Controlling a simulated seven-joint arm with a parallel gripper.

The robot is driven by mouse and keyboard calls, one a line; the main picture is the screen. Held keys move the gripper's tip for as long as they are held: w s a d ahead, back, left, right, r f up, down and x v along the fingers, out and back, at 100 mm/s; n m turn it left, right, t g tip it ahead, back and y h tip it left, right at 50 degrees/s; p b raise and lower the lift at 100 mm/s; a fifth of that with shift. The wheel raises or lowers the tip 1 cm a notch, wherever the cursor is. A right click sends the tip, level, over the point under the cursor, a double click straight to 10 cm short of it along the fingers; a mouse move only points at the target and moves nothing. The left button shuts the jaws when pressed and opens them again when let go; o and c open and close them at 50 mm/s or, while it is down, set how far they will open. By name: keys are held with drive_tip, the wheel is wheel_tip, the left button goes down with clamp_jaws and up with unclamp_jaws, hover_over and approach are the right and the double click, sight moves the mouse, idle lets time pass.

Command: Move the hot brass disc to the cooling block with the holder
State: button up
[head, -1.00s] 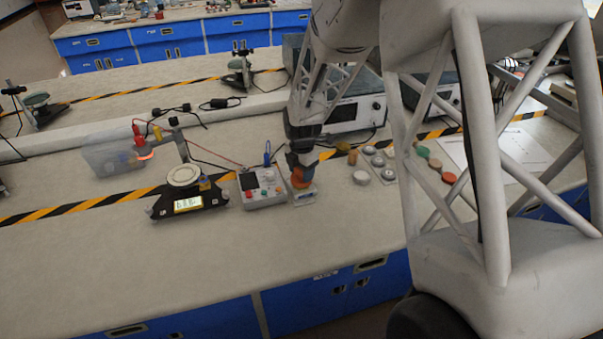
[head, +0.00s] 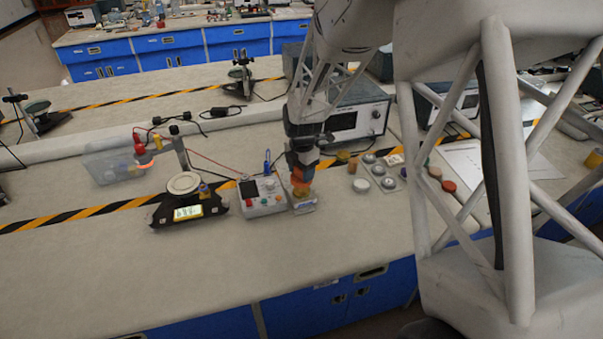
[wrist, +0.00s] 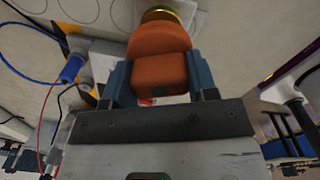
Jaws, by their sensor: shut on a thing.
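My gripper (head: 301,167) is shut on an orange holder (wrist: 160,50), with one blue finger on each side of its grip in the wrist view. The holder also shows in the head view (head: 300,181), pointing down. A brass-coloured round piece (head: 300,192) sits at the holder's lower end, and its rim shows at the top of the wrist view (wrist: 160,13). I cannot tell whether the holder grips it or only touches it. Below is a pale grey block with a blue label (head: 305,208); whether the brass piece touches it is unclear. I cannot tell whether this is the cooling block.
A control box with buttons (head: 261,207) stands close left of the holder. Several round weights and pads lie to the right. The front bench is clear.

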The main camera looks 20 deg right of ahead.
drive_tip(key=shift+r, duration=0.95)
